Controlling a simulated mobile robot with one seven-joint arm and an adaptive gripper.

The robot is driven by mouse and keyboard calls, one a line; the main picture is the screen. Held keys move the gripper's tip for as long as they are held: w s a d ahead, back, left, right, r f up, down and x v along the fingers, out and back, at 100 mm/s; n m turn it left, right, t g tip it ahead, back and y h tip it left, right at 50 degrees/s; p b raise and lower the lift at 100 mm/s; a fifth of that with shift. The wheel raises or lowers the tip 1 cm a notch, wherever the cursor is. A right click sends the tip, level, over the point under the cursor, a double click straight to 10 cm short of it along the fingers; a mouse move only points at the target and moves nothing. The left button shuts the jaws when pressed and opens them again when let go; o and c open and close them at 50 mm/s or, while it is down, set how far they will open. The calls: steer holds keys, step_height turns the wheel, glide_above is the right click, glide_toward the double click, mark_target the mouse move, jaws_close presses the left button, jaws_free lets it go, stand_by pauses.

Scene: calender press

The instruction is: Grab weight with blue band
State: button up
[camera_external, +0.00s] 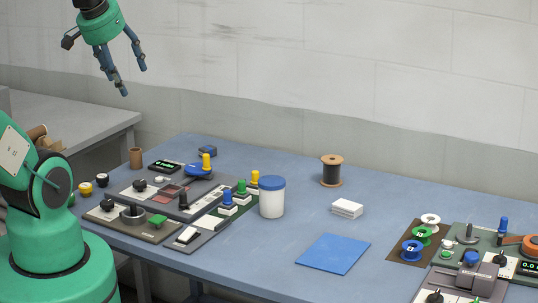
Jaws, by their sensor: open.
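My gripper (131,80) is open and empty, high above the far left of the blue table, with its fingers pointing down. I cannot pick out a weight with a blue band for certain. Small dark round pieces stand at the table's left edge: one with a yellow top (86,188), one with a pale top (102,180) and a green one partly hidden by my arm. Others may be hidden there. A blue spool-like piece (411,250) lies on a brown mat at the right, beside a green one (421,235) and a white one (430,220).
Control panels with knobs and coloured buttons (165,200) cover the table's left. A white jar with a blue lid (272,198), a wire spool (331,171), a white stack (347,208) and a blue sheet (333,254) stand mid-table. More devices (490,262) fill the right.

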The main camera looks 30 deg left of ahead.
steer(key=w+a+r+n+p, duration=0.15)
steer(key=w+r, duration=0.35)
steer(key=w, duration=0.5)
steer(key=n+g+p, duration=0.6)
steer(key=n+p, duration=0.1)
steer(key=n, duration=0.6)
glide_above(207, 147)
step_height(207, 147, down, 33)
steer(key=shift+r, duration=0.2)
steer(key=shift+s+d+f, duration=0.1)
steer(key=shift+s+f, duration=0.05)
steer(key=shift+m, duration=0.25)
steer(key=shift+f, duration=4.15)
steer(key=shift+f, duration=0.1)
